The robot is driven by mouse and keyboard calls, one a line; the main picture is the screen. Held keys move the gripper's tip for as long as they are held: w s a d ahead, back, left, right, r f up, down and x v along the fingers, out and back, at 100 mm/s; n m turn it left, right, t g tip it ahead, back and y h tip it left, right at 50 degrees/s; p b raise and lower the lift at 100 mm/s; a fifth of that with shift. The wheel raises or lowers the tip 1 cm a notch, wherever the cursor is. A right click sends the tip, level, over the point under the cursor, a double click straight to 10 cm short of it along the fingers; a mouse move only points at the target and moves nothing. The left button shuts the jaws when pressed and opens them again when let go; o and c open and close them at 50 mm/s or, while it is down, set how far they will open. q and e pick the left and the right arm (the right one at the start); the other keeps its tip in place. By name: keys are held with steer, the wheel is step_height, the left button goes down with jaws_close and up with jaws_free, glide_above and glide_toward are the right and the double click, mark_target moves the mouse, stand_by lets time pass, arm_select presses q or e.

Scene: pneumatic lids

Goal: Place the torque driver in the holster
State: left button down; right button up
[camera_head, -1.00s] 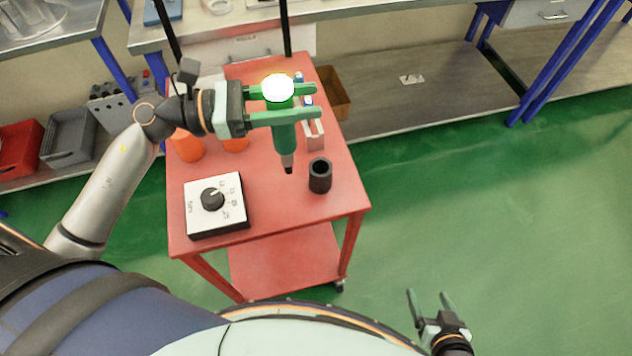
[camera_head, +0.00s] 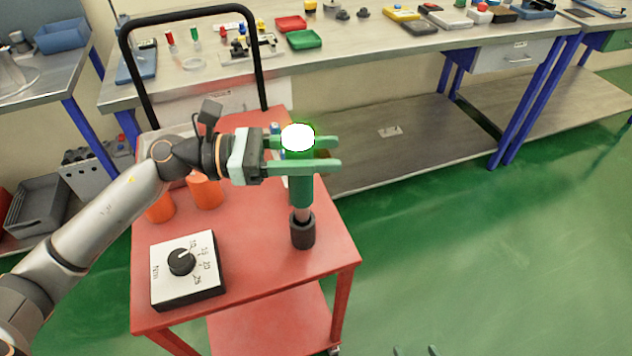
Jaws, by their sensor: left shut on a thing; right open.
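The torque driver (camera_head: 301,188) has a green body, a bright white top and a grey tip pointing down. My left gripper (camera_head: 318,152) is shut on its upper body and holds it upright. The holster (camera_head: 303,232) is a black open cylinder on the red cart's top (camera_head: 250,262). The driver's tip is right at the holster's mouth in the picture; I cannot tell how far inside it is. My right gripper (camera_head: 416,351) shows only its open fingertips at the bottom edge, away from the cart.
A white dial box (camera_head: 185,268) sits at the cart's front left. Orange cylinders (camera_head: 206,192) stand behind it, left of the holster. The cart's black handle (camera_head: 262,75) rises at the back. A workbench (camera_head: 365,38) with small items stands behind.

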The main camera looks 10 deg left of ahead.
arm_select(q)
steer(key=shift+f, duration=2)
arm_select(e)
steer(key=shift+a, duration=0.1)
steer(key=shift+f, duration=0.1)
arm_select(q)
steer(key=shift+f+b, duration=0.2)
steer(key=shift+b, duration=0.2)
steer(key=shift+c, duration=1.8)
jaws_free()
steer(key=shift+f, duration=0.1)
arm_select(e)
steer(key=shift+w+a, duration=0.1)
arm_select(q)
steer(key=b+v, duration=0.2)
steer(key=v, duration=1)
steer(key=shift+r, duration=0.25)
arm_select(e)
steer(key=shift+w+a+f, duration=0.25)
steer(key=shift+a+f, duration=0.1)
steer(key=shift+f, duration=0.35)
steer(key=shift+s+f, duration=0.1)
steer(key=shift+s, duration=0.05)
